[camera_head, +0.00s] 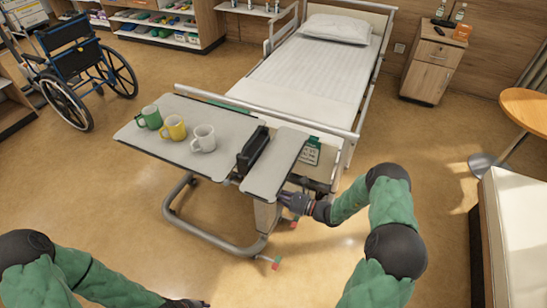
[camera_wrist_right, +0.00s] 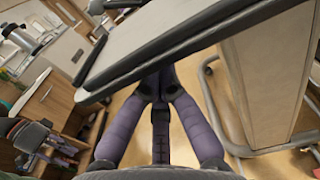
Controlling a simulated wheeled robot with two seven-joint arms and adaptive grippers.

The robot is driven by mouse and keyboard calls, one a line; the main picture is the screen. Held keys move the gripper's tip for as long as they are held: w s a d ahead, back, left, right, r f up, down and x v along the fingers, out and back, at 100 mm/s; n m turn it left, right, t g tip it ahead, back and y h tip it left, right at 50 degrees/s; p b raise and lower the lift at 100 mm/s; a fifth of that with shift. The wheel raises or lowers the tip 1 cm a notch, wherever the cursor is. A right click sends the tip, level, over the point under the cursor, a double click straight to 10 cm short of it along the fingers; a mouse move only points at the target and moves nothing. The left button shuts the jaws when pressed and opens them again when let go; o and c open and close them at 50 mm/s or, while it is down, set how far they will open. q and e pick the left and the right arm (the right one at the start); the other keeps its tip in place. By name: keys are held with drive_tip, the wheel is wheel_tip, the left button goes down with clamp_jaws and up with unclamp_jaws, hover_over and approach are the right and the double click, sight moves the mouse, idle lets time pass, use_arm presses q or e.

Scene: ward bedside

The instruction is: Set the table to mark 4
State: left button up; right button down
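The overbed table (camera_head: 140,133) has a grey top in two parts, with a narrower right part (camera_head: 277,165) beside a black upright holder (camera_head: 252,150). A pale column (camera_head: 267,215) stands under its right end. A small green and white card (camera_head: 310,151) shows beyond the right part. My right gripper (camera_head: 286,198) is at the table's near right edge, by the column. In the wrist view its purple fingers (camera_wrist_right: 160,82) converge beneath the dark tabletop edge (camera_wrist_right: 190,35); their tips are partly hidden. My left gripper (camera_head: 186,303) barely shows at the bottom edge.
A wheelchair (camera_head: 75,70) is at left, a bedside cabinet (camera_head: 433,65) at back right. Floor in front is clear.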

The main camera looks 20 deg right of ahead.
idle(0.4)
drive_tip(key=shift+w+d+r+p, duration=0.1)
drive_tip(key=shift+w+r+p, duration=0.05)
drive_tip(key=shift+r+p, duration=5.4)
drive_tip(key=shift+r+b, duration=0.7)
drive_tip(key=shift+b, duration=0.15)
drive_tip(key=shift+f, duration=0.15)
drive_tip(key=shift+f+b, duration=0.3)
drive_tip(key=shift+f, duration=0.15)
drive_tip(key=v, duration=0.9)
drive_tip(key=shift+p, duration=0.4)
